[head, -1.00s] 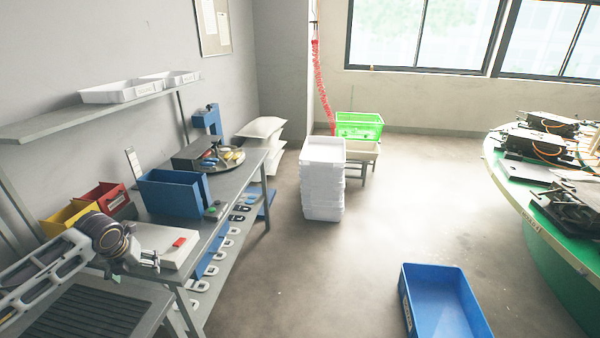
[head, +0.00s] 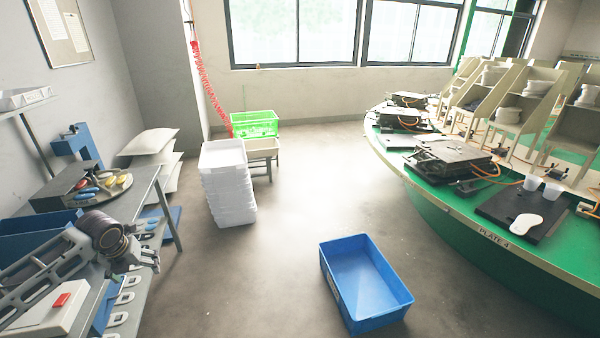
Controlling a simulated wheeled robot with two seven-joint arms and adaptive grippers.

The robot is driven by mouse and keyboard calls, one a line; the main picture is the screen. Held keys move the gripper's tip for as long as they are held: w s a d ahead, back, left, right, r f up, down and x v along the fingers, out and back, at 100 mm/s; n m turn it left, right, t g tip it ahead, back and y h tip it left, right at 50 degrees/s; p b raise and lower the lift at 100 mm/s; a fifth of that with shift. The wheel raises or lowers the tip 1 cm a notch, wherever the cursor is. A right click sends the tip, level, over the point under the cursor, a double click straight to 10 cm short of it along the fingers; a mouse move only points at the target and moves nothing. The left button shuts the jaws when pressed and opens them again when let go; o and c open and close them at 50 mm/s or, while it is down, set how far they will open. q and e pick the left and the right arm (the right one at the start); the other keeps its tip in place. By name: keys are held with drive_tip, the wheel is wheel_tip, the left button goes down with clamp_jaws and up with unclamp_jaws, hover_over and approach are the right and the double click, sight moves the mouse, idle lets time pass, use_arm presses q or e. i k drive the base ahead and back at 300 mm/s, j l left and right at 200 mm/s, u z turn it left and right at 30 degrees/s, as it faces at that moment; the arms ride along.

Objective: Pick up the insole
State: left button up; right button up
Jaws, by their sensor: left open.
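A white insole (head: 526,228) lies flat on a dark plate (head: 497,217) on the green carousel (head: 440,190) at the right, above the label "PLATE 4". My left gripper (head: 150,257) is open and empty at the lower left, over the edge of the grey workbench. It is far from the insole, with the blue floor bin and open floor between them. My right gripper is not in view.
A blue bin (head: 340,293) stands on the floor at the centre. A stack of white trays (head: 229,190) and a green crate (head: 254,124) stand behind it. Two white cups (head: 533,182) sit near the insole.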

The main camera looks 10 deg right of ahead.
sight(524, 222)
drive_tip(key=z, duration=1.95)
drive_tip(key=i+l, duration=0.05)
